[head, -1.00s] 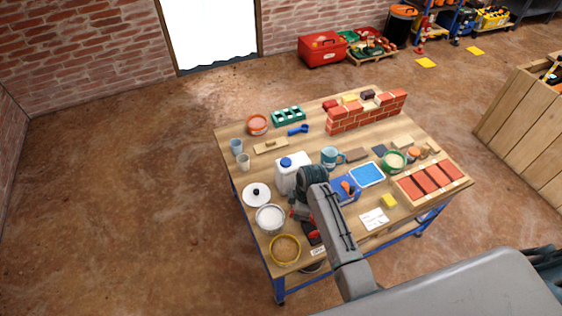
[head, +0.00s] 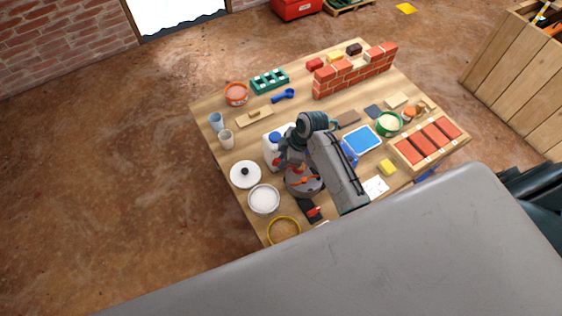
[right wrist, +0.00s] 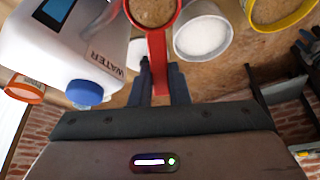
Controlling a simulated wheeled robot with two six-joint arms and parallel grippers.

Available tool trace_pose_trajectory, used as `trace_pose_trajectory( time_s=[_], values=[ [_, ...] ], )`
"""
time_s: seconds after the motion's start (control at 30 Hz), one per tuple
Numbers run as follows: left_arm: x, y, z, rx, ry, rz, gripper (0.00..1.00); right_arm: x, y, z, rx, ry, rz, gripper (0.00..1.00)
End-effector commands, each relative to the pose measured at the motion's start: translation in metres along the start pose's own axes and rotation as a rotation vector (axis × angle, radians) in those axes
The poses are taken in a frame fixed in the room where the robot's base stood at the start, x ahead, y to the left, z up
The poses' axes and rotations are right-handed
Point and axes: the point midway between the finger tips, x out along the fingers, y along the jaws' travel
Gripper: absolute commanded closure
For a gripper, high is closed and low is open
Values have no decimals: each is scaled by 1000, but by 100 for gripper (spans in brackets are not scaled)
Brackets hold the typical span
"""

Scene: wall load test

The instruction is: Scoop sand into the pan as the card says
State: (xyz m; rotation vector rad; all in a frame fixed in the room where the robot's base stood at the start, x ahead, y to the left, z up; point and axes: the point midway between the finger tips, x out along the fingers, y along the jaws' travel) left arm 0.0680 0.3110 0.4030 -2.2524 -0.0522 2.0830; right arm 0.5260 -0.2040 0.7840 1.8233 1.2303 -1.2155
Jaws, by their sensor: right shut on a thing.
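My right gripper (head: 290,168) is shut on the handle of a red scoop (right wrist: 157,62), between the fingers (right wrist: 158,82) in the right wrist view. The scoop's bowl, cut by the top edge there, holds brown, grainy sand (right wrist: 153,9). A yellow-rimmed tub of sand (head: 284,231) stands near the table's front left corner; it also shows in the right wrist view (right wrist: 282,12). The white card (head: 375,188) lies partly covered by my right arm. I cannot make out the pan. The left gripper is not in view.
A white water jug with a blue cap (right wrist: 62,60) stands close beside the gripper. A white-filled bucket (head: 264,199) is on its other side. A brick wall (head: 355,71) stands at the back. My grey body hides the table's front.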

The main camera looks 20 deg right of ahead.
Motion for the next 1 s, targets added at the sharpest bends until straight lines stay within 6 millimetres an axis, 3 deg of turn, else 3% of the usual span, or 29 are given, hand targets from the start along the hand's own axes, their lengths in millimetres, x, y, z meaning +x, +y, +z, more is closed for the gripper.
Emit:
trace_pose_trajectory(
  time_s=[0.1, 0.2, 0.6, 1.0],
  values=[
    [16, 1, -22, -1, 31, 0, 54, 4, 0, 7, 0, 73, 2, 100],
    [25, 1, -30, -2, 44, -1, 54, 3, 0, 9, -1, 138, 1, 100],
    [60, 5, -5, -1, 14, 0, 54, 0, -1, 26, -1, 387, -1, 100],
    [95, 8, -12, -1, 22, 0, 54, -11, 0, 38, -2, 606, 1, 100]
  ],
)
